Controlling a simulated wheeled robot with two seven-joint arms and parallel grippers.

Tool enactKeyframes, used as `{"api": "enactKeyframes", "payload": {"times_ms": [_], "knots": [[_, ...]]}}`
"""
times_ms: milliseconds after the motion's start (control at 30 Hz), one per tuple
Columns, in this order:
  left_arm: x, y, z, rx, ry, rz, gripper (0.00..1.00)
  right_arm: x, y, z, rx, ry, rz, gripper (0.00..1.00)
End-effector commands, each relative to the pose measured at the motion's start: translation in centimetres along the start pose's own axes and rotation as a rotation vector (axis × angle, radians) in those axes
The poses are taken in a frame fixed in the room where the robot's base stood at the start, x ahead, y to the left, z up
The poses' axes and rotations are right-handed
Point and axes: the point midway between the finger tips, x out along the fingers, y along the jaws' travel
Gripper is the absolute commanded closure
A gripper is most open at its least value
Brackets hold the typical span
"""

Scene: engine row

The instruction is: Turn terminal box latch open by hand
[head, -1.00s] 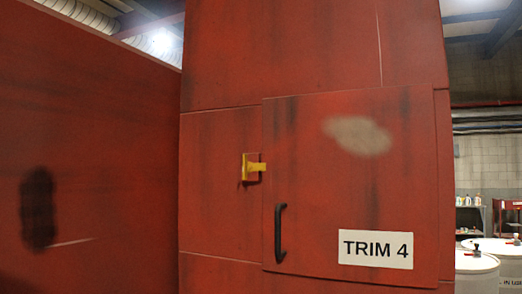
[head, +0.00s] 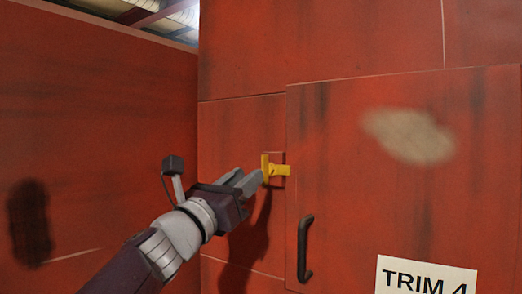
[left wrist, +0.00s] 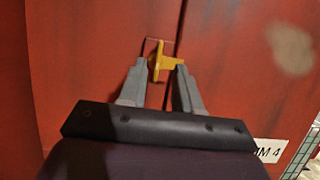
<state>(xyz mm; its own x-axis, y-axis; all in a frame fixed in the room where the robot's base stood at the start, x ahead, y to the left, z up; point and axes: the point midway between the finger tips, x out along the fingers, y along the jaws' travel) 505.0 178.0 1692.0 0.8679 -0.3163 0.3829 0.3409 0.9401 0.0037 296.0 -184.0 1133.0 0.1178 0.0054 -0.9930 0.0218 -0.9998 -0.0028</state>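The yellow latch (head: 276,169) sits on a small red plate at the left edge of the TRIM 4 door (head: 345,130). Its upright grip stands out from the plate, and a short arm reaches right towards the door edge. My left gripper (head: 257,180) comes in from the lower left, with its fingertips at the latch. In the left wrist view, the fingers (left wrist: 160,68) are apart and the yellow latch (left wrist: 158,58) shows between and just beyond their tips. Whether either finger touches it I cannot tell. My right gripper is not in view.
A black handle (head: 304,248) is on the door below and right of the latch. The TRIM 4 label (head: 425,277) is at the lower right. A red wall (head: 100,130) stands close on the left. Open space lies in front of the door.

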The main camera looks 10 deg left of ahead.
Motion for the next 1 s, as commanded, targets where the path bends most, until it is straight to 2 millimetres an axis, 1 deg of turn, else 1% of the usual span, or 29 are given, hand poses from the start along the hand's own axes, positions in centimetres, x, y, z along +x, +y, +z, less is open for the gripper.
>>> {"api": "enactKeyframes", "payload": {"times_ms": [33, 100, 233, 367, 600, 667, 700, 1000], "knots": [[1.6, -0.1, 0.6, -0.004, 0.002, -0.002, 0.67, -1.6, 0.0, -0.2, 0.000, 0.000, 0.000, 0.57], [3.1, 0.0, 0.7, -0.003, 0.001, -0.001, 0.67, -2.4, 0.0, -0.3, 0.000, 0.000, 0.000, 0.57], [5.1, 0.0, 0.4, -0.003, 0.001, 0.001, 0.67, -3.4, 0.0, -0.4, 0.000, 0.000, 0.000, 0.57], [5.9, 0.0, 0.1, -0.002, 0.000, 0.002, 0.67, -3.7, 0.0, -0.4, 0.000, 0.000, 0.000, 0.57], [5.9, 0.0, -0.1, -0.002, 0.000, 0.003, 0.67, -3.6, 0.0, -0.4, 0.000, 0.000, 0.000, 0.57], [5.9, 0.0, -0.1, -0.002, 0.000, 0.003, 0.87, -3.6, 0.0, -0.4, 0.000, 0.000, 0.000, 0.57], [5.9, 0.0, -0.1, -0.002, 0.000, 0.003, 1.00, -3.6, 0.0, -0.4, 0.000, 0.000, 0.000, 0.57], [5.9, 0.0, -0.1, -0.017, -0.001, 0.008, 1.00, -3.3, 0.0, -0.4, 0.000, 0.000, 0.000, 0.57]]}}
